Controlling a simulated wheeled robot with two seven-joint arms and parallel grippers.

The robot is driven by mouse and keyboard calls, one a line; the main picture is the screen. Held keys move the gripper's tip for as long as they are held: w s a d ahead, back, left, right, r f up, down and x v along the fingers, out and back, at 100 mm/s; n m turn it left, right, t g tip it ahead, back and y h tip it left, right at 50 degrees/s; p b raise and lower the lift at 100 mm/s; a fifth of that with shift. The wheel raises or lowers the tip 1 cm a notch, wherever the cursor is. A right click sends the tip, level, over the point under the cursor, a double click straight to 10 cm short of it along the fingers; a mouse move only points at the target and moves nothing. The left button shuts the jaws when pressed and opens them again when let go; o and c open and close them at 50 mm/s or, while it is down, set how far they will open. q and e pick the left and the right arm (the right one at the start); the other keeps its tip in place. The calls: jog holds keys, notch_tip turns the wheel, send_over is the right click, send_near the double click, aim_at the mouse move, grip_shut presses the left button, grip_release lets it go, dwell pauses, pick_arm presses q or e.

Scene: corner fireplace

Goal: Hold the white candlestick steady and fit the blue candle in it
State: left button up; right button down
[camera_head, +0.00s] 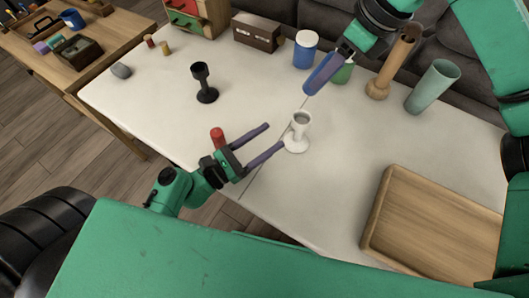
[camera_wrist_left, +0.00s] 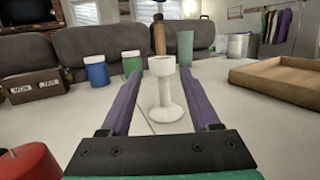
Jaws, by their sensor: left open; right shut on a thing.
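The white candlestick (camera_head: 298,135) stands upright on the white table, with its cup facing up and empty. It also shows in the left wrist view (camera_wrist_left: 165,90), lined up between the fingers. My left gripper (camera_head: 275,135) is open, its fingertips just short of the candlestick at its left; it also shows in the left wrist view (camera_wrist_left: 163,85). My right gripper (camera_head: 317,81) is held above the table behind the candlestick, pointing down and left. It is shut on what looks like the blue candle, which I cannot clearly separate from the purple fingers.
A red candle (camera_head: 217,137) is close beside my left gripper. A black candlestick (camera_head: 205,83) stands at left. A blue jar (camera_head: 305,52), green jar (camera_head: 343,73), wooden vase (camera_head: 381,80) and teal vase (camera_head: 432,88) line the back. A wooden tray (camera_head: 376,215) lies at right.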

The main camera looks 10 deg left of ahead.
pick_arm(q)
jog(key=y, duration=0.2)
send_near(296, 133)
jog(key=shift+s+a+r+n, duration=0.2)
jog(key=shift+s+r+n, duration=0.1)
jog(key=shift+r, duration=0.1)
pick_arm(e)
jog(key=shift+a, duration=0.1)
pick_arm(q)
jog(key=shift+w+d+f+g, duration=0.15)
jog(key=shift+w+g, duration=0.1)
jog(key=shift+g, duration=0.05)
jog(key=x, duration=1.1)
jog(key=shift+w+f, duration=0.1)
jog(key=shift+w, duration=0.2)
grip_shut()
pick_arm(e)
jog(key=shift+a+f, duration=0.1)
jog(key=shift+f, duration=0.1)
jog(key=f+h, duration=0.1)
jog(key=a+f+g+h, duration=0.1)
jog(key=f+h, duration=0.1)
jog(key=shift+w+a+f+n, duration=0.15)
jog(key=shift+w+a+n, duration=0.15)
jog(key=shift+a, duration=0.1)
jog(key=shift+w+f+h, duration=0.15)
jog(key=shift+f+h, duration=0.15)
jog(key=shift+h, duration=0.2)
jog(key=shift+d, duration=0.15)
